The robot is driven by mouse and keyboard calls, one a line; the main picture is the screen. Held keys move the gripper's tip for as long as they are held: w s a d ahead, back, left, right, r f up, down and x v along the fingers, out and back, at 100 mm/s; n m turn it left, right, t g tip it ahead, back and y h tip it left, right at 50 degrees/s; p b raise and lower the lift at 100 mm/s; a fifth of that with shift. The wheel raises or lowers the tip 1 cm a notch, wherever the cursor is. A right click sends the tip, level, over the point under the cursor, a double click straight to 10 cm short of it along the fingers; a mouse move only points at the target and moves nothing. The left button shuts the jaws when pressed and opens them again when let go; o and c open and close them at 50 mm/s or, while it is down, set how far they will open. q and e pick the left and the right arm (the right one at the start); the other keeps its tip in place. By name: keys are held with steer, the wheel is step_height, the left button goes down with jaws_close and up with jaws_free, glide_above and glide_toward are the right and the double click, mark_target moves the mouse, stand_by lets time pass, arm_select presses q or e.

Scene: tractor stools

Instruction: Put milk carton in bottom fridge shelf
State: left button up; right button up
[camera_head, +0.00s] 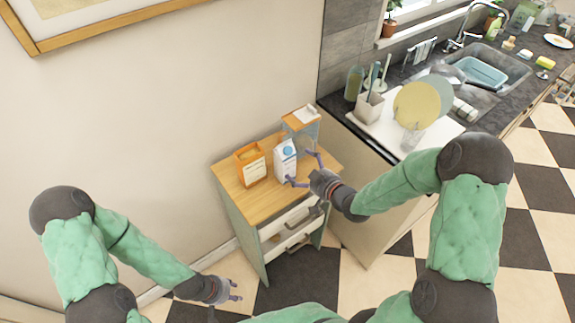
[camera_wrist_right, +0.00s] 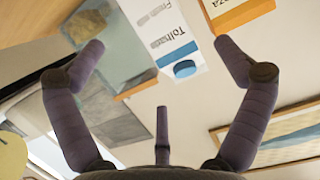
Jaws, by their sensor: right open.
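The milk carton (camera_head: 285,162) is white with a blue cap and stands upright on a small wooden-topped cabinet (camera_head: 237,192). My right gripper (camera_head: 301,168) is open beside the carton, with its fingers spread on the carton's near right side. In the right wrist view the carton (camera_wrist_right: 165,35) shows upside down, between the open fingers (camera_wrist_right: 160,50) but beyond their tips, with no grip on it. My left gripper (camera_head: 237,290) hangs low over the floor, empty, with its fingers apart. No fridge is in view.
An orange and white carton (camera_head: 251,167) stands left of the milk. The kitchen counter (camera_head: 349,122) with a dish rack and sink is to the right. The cabinet top is free at the front left.

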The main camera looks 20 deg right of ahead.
mark_target(293, 159)
steer(key=b+x, duration=0.1)
steer(key=x, duration=0.8)
steer(key=shift+w+r, duration=0.1)
steer(key=c, duration=1.6)
steer(key=shift+d+r, duration=0.1)
steer(key=shift+r, duration=0.05)
steer(key=shift+c, duration=0.2)
